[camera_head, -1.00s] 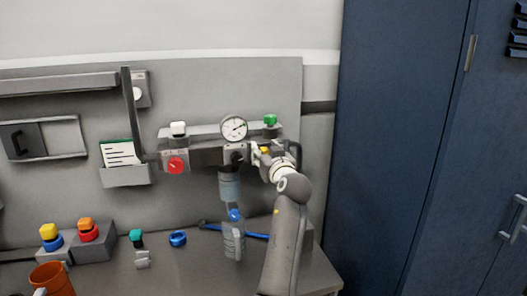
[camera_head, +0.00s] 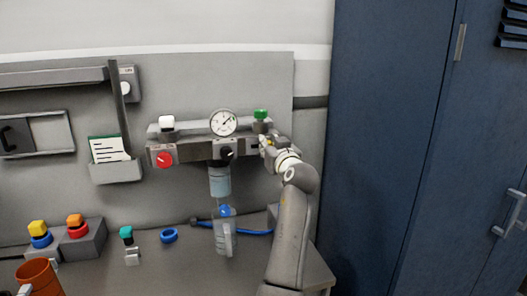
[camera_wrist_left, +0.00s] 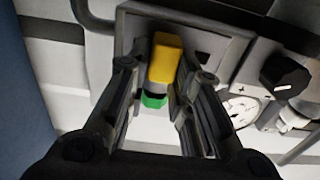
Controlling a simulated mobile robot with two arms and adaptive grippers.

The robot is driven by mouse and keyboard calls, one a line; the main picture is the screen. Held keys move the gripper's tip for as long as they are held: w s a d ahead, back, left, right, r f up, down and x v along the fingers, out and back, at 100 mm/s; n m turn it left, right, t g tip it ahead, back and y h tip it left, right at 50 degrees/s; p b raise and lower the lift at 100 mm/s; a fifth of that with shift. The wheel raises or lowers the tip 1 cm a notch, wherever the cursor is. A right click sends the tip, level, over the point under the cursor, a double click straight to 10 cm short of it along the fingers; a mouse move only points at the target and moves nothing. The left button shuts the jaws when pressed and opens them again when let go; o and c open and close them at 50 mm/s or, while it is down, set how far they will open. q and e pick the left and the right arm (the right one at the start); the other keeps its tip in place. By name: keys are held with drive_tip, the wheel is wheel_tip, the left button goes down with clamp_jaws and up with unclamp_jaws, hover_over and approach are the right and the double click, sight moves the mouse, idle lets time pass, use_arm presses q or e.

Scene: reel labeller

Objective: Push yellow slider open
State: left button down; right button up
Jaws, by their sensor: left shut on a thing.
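The yellow slider (camera_wrist_left: 166,58) shows in the left wrist view on a grey valve body, between the two fingers of my left gripper (camera_wrist_left: 165,72). The gripper is shut on it. In the head view, my left gripper (camera_head: 267,143) is at the right end of the wall-mounted air unit (camera_head: 190,151). There the slider shows only as a small yellow patch, mostly covered by the gripper. My right gripper is in neither view.
The air unit carries a gauge (camera_head: 223,122), a red knob (camera_head: 163,159), a black knob (camera_head: 226,152) and a green knob (camera_head: 261,114). A clear bottle (camera_head: 221,240) and a blue ring (camera_head: 169,235) are on the bench below. A blue cabinet (camera_head: 385,150) stands at right.

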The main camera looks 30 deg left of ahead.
use_arm(q)
drive_tip(key=shift+w+d, duration=0.2)
drive_tip(key=shift+d, duration=0.1)
drive_tip(key=shift+r, duration=0.1)
drive_tip(key=shift+s+a, duration=0.15)
drive_tip(key=shift+a, duration=0.05)
drive_tip(key=c, duration=1.6)
unclamp_jaws()
drive_tip(key=o, duration=0.3)
drive_tip(key=shift+w+d, duration=0.15)
drive_tip(key=shift+w, duration=0.15)
drive_tip(key=shift+s, duration=0.15)
drive_tip(key=v, duration=0.7)
drive_tip(key=shift+s+d, duration=0.1)
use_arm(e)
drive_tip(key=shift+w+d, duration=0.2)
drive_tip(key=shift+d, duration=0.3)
